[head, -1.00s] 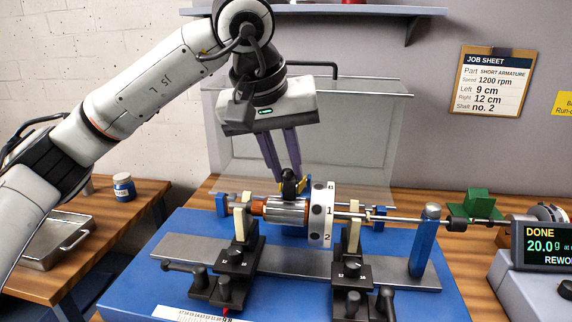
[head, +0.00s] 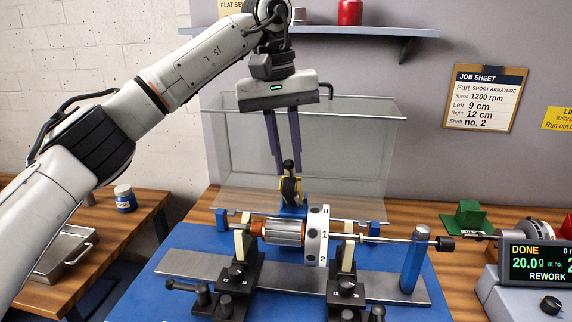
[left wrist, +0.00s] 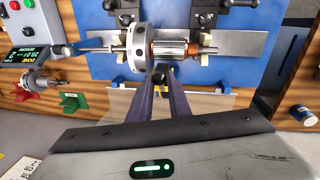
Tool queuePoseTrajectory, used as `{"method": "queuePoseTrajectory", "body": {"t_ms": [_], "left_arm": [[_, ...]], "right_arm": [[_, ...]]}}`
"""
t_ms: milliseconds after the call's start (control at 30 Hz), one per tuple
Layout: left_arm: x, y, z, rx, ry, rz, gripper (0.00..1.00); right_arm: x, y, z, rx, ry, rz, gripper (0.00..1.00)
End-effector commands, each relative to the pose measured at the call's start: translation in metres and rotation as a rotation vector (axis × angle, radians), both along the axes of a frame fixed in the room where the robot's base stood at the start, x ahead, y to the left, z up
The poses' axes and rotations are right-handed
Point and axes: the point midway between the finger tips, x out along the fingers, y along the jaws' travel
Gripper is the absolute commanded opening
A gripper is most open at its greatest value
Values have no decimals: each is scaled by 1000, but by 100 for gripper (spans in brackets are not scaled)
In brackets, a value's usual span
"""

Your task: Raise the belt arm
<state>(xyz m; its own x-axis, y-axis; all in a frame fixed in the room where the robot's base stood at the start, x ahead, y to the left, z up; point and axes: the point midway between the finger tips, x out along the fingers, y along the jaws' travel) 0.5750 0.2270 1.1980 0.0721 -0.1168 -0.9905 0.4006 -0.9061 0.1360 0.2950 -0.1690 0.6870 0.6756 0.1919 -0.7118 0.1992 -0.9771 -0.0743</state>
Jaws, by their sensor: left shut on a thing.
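The belt arm (head: 290,187), black with yellow sides and a dark knob on top, stands upright just behind the rotor (head: 283,232) on its blue mount. My left gripper (head: 284,170) comes down from above, its purple fingers shut on the belt arm's knob. The rotor, with a copper and silver body and a white numbered disc (head: 318,236), lies across two supports. In the left wrist view the belt arm (left wrist: 163,70) is mostly hidden between my fingertips, beside the rotor (left wrist: 172,47). My right gripper is not in view.
A clear guard (head: 345,150) stands behind the belt arm. A blue post (head: 415,262) rises at the right of the blue base (head: 165,300). A display reading DONE, 20.0 g and REWORK (head: 535,262) stands at the right. A metal tray (head: 65,255) lies at left.

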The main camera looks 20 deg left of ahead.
Motion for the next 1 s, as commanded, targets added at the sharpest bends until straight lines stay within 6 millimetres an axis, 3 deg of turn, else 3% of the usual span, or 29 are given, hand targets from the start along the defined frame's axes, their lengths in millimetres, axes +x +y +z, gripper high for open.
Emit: {"method": "queuePoseTrajectory", "body": {"t_ms": [400,867,1000], "left_arm": [[18,4,10,-30,97,3,0],[19,6,12,-38,112,3,0],[19,6,12,-38,112,3,0]], "right_arm": [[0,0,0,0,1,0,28],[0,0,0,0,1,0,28],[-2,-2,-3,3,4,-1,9]]}}
